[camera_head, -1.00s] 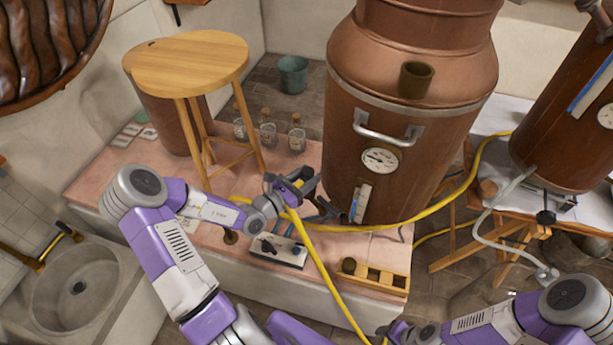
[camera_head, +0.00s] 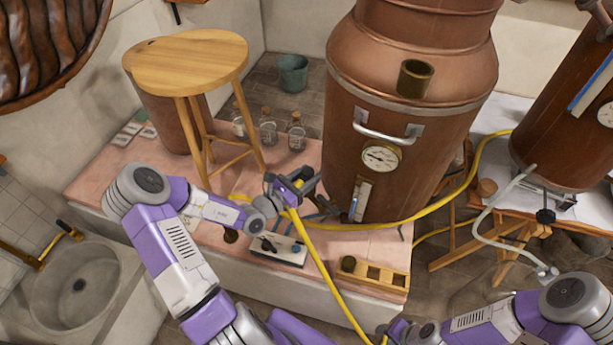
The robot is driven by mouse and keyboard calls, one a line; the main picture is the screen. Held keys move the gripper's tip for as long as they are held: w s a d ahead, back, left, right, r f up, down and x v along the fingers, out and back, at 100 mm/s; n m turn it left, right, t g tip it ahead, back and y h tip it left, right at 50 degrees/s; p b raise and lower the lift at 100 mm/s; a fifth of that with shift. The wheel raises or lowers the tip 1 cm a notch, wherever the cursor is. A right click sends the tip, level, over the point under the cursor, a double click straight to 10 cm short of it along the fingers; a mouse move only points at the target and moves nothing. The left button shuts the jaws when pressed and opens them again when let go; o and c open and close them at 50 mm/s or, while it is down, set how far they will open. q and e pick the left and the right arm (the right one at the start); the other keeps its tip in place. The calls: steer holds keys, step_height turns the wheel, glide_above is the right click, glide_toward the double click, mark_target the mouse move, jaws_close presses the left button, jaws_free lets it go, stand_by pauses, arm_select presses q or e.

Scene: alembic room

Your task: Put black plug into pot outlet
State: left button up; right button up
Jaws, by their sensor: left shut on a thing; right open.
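The big copper pot (camera_head: 365,110) stands on the pink-topped platform, with a short, dark brassy tube (camera_head: 415,80) on its shoulder that looks like an outlet. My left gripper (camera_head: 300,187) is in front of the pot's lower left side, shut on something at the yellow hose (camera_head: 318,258). The jaws hide much of what they hold, and I cannot make out a black plug in them. A small dark round piece (camera_head: 348,264) sits at the left end of a wooden rack (camera_head: 383,278). My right gripper (camera_head: 384,329) is open at the bottom edge, near the hose, and partly cut off.
A wooden stool (camera_head: 187,62) stands left of the pot, with several glass bottles (camera_head: 268,131) between them. A small white device (camera_head: 278,249) lies below my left gripper. A second copper vessel (camera_head: 565,120) stands at right. A stone sink (camera_head: 75,285) is at lower left.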

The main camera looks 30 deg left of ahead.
arm_select(q)
steer(key=shift+f, duration=0.3)
stand_by(0.9)
steer(key=o, duration=1.2)
steer(key=p+v, duration=0.1)
steer(key=v, duration=0.6)
steer(key=shift+s+a, duration=0.1)
steer(key=shift+s, duration=0.2)
steer(key=shift+f, duration=0.1)
